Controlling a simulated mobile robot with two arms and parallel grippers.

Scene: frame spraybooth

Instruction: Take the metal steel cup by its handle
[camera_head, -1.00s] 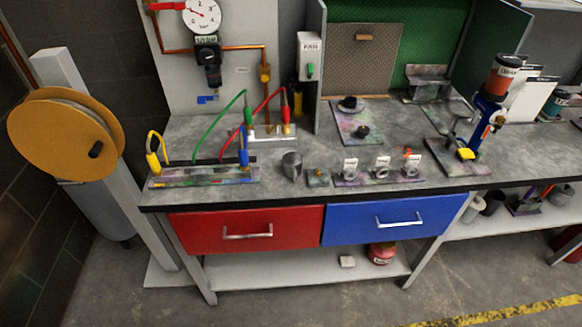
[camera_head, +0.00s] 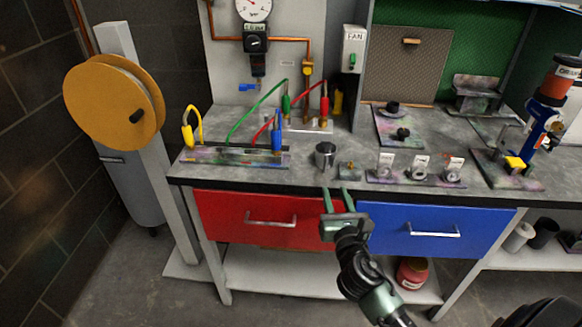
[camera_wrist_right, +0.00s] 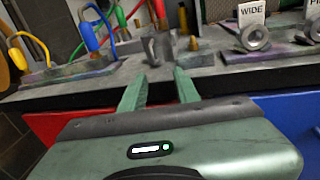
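The metal steel cup (camera_head: 325,154) stands upright on the grey bench near its front edge, left of a small block with a brass fitting. It also shows in the right wrist view (camera_wrist_right: 158,48), just beyond the fingertips; I cannot make out its handle clearly. My right gripper (camera_head: 336,192) is in front of the bench edge, below and nearer than the cup. Its two green fingers are apart, with nothing between them; in the right wrist view the open fingers (camera_wrist_right: 162,78) point toward the cup. My left gripper is not in view.
A hose rack (camera_head: 235,157) with coloured hoses lies left of the cup. A small brass-fitted block (camera_head: 348,170) and labelled nozzles (camera_head: 420,172) stand close on the right. Red (camera_head: 255,219) and blue (camera_head: 420,229) drawers are under the bench edge.

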